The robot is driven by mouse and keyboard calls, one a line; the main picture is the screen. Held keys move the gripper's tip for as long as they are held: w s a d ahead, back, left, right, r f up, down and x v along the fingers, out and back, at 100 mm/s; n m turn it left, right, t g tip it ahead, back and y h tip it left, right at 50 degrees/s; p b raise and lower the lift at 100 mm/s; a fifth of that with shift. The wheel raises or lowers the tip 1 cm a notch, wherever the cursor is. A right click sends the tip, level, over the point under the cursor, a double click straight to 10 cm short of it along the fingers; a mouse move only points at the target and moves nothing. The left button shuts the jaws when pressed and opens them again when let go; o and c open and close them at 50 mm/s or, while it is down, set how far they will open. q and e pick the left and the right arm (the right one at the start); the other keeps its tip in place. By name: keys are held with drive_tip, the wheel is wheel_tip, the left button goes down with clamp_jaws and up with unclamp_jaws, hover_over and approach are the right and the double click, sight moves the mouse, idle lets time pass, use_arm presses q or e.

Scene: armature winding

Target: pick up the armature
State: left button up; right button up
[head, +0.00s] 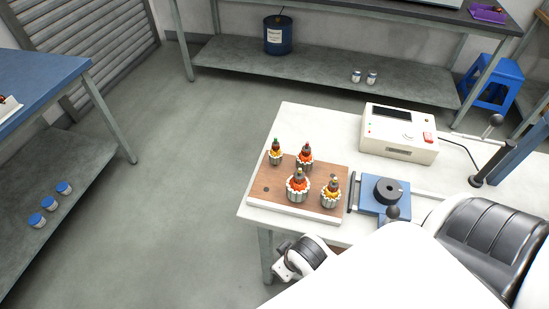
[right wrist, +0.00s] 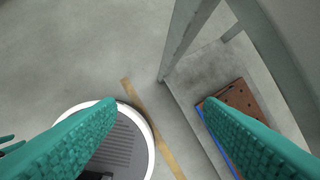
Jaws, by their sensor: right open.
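Several armatures, with orange windings and pale ribbed bases, stand upright on a brown wooden board (head: 325,168) on the white table (head: 290,120) in the head view. Two are at the back, a left one (head: 275,157) and a right one (head: 305,155). Two are at the front, a left one (head: 297,188) and a right one (head: 331,194). In the right wrist view my right gripper (right wrist: 159,104) has its teal fingers wide apart with nothing between them, above the floor. No armature shows in that view. My left gripper is not seen.
A blue fixture with a black round part (head: 388,190) stands right of the board. A cream instrument box (head: 398,133) is behind it. In the right wrist view a grey shelf (right wrist: 190,95) holds a perforated brown board (right wrist: 240,97). Floor left of the table is clear.

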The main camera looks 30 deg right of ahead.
wheel_tip(320, 180, up, 8)
drive_tip(key=b, duration=0.1)
drive_tip(key=w+r+n+t, duration=0.5)
drive_tip(key=w+r+t, duration=0.8)
drive_tip(key=w+r, duration=0.55)
drive_tip(key=w+a+r+n+t+y, duration=0.4)
drive_tip(key=a+r+n+y, duration=0.3)
drive_tip(key=r+n+y, duration=0.1)
drive_tip(key=a+r+n+g+y, duration=0.2)
drive_tip(key=a+n+y, duration=0.1)
drive_tip(key=n+y, duration=0.2)
drive_tip(key=n+g+h, duration=1.3)
drive_tip(key=n+g, duration=0.4)
drive_tip(key=g, duration=0.2)
approach(276, 150)
drive_tip(key=shift+f, duration=0.15)
wheel_tip(276, 150, down, 6)
drive_tip(key=shift+r+p, duration=0.1)
drive_tip(key=shift+p, duration=0.55)
drive_tip(key=shift+w+d+f+p, duration=0.15)
drive_tip(key=shift+f+p, duration=0.3)
drive_tip(key=shift+f, duration=0.85)
drive_tip(key=shift+w+d+f+p, duration=0.15)
drive_tip(key=shift+f+p, duration=0.25)
drive_tip(key=shift+f, duration=0.95)
drive_tip(key=c, duration=1.2)
